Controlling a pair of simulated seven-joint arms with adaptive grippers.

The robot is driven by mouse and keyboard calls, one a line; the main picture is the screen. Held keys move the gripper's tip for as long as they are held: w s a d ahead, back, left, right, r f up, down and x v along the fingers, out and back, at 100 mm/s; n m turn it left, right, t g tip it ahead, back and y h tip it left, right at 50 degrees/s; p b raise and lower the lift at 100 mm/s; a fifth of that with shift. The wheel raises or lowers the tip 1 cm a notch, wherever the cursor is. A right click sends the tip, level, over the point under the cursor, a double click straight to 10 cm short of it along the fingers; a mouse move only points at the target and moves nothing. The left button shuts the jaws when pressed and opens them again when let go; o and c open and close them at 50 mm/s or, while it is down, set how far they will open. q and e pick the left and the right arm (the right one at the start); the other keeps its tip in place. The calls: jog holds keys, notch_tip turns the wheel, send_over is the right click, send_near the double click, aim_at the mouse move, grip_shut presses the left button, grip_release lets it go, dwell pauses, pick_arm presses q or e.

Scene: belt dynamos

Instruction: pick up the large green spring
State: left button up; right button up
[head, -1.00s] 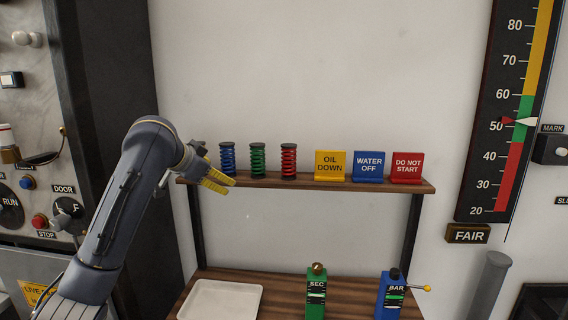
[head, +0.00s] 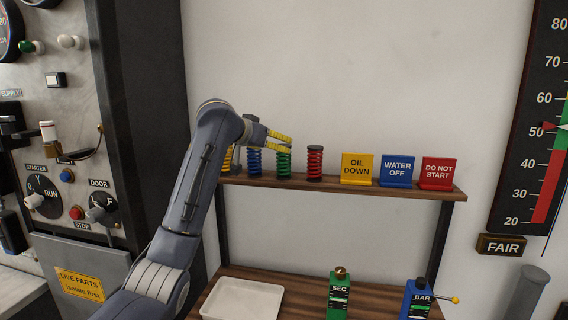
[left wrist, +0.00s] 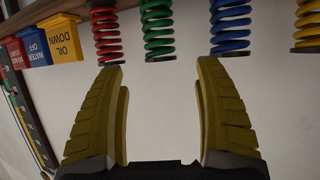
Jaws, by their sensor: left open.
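The green spring (head: 284,164) stands upright on the wooden shelf, between a blue spring (head: 254,163) and a red spring (head: 315,163). My left gripper (head: 289,143) is open, its yellow fingers overlapping the green spring's upper part in the head view. In the left wrist view, which is upside down, the green spring (left wrist: 158,30) lies beyond the open, empty fingers (left wrist: 161,64), roughly in line with the gap between them. The fingers appear apart from it. The right gripper is not in view.
A yellow spring (left wrist: 307,25) stands beyond the blue one; my arm partly hides it in the head view. Yellow, blue and red signs (head: 397,171) stand farther right on the shelf (head: 330,185). Below is a white tray (head: 243,300). The wall above the shelf is clear.

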aim_at(284, 145)
pick_arm(q)
jog(key=shift+x, duration=4.1)
jog(key=shift+r, duration=0.1)
grip_shut()
